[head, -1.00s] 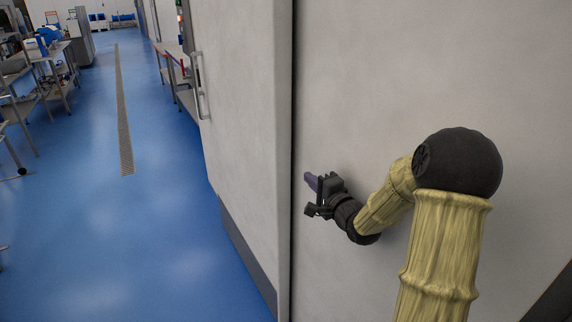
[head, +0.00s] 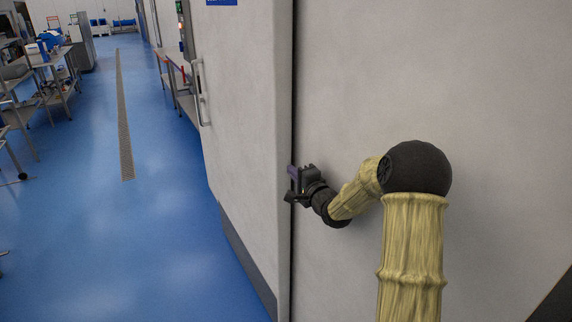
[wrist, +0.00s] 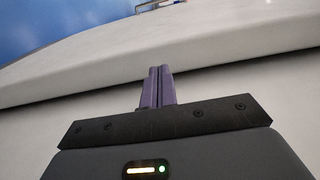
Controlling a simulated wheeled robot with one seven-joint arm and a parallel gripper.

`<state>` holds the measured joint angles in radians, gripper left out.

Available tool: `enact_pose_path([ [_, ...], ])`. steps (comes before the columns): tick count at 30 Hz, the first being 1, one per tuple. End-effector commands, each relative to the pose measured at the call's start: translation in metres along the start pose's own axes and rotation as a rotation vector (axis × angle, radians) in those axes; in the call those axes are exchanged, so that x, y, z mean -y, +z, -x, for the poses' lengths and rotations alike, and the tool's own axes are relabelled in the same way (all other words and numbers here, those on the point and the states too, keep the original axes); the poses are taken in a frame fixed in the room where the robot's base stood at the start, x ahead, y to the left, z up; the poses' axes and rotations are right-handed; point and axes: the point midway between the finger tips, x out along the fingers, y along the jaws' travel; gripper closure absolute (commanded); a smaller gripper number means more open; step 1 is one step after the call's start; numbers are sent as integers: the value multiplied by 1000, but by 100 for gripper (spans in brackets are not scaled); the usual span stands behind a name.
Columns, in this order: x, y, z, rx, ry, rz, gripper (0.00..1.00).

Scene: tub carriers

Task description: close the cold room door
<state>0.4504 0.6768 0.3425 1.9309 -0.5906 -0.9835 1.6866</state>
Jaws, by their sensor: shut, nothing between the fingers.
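The cold room door (head: 240,130) is a large pale panel left of centre in the head view, standing proud of the wall. A metal bar handle (head: 202,92) is near its far left edge. Its near vertical edge (head: 284,150) runs beside a dark gap. My gripper (head: 292,178) is shut and empty at this edge, in front of the wall. In the wrist view, the purple fingers (wrist: 158,82) are together and overlap the pale edge band of the door (wrist: 100,58). I cannot tell whether they touch it.
The pale wall (head: 430,90) fills the right side behind my arm. A blue floor with a drain strip (head: 124,110) lies open to the left. Work tables (head: 55,80) stand at the far left, and another table (head: 180,85) stands beyond the door.

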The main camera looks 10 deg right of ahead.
Motion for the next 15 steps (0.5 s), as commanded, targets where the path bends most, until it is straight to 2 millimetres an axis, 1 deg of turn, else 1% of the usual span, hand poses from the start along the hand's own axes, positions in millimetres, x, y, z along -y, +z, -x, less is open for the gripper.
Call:
enact_pose_path([
  [1,1,1,-10,1,-1,-1,100],
  [6,1,0,-34,1,-1,-1,100],
  [10,0,0,-45,0,0,-1,100],
  [15,0,0,-48,0,0,0,100],
])
